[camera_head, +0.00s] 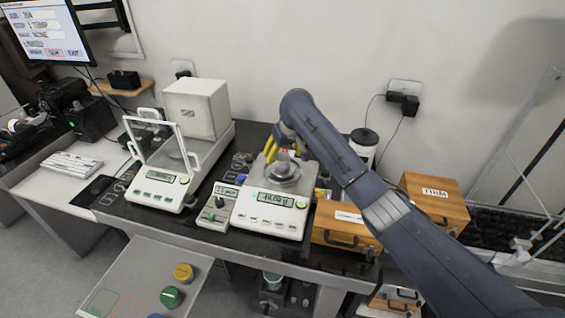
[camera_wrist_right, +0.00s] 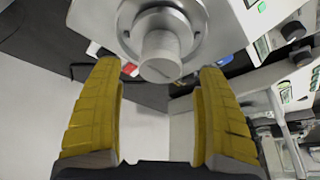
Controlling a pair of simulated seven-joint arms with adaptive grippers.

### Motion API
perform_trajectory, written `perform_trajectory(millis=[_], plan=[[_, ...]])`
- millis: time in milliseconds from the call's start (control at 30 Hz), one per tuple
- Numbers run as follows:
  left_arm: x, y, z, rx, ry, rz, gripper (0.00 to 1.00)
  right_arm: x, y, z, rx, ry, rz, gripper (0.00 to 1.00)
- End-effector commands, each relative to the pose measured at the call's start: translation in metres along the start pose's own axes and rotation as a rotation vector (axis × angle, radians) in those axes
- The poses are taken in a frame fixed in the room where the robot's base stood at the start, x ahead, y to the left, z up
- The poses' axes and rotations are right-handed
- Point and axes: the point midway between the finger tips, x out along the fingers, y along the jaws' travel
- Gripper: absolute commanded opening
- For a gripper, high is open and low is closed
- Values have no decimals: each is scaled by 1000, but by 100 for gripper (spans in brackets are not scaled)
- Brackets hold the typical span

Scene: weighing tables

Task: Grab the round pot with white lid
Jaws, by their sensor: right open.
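My right gripper (camera_head: 279,152) has yellow fingers and reaches down over the front balance (camera_head: 269,210). In the right wrist view my right gripper (camera_wrist_right: 160,72) is open. A grey round piece (camera_wrist_right: 160,55) shows between and beyond its fingertips, apart from both fingers, on the balance's round metal pan (camera_head: 283,174). No pot with a white lid shows clearly. Small round pots with coloured lids stand on the lower front table: a yellow one (camera_head: 183,273), a green one (camera_head: 171,297) and a blue one partly cut off by the picture's edge. My left gripper is not in view.
A glass-sided balance (camera_head: 160,190) with a white housing stands to the left. Wooden drawer boxes (camera_head: 345,226) and (camera_head: 436,195) are to the right. A white jar with a black top (camera_head: 364,140) stands behind my right arm. The lower front table (camera_head: 135,270) has bare room.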

Motion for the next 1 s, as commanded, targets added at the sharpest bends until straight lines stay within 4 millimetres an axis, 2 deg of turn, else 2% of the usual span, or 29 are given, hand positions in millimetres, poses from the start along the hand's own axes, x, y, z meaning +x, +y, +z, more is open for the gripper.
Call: perform_trajectory(millis=[200, 567, 1000], plan=[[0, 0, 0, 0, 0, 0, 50, 22, 0, -1, 1, -2, 0, 74], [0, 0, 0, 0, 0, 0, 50, 27, 0, -1, 0, 1, 0, 74], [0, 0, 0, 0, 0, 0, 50, 27, 0, -1, 0, 0, 0, 25]])
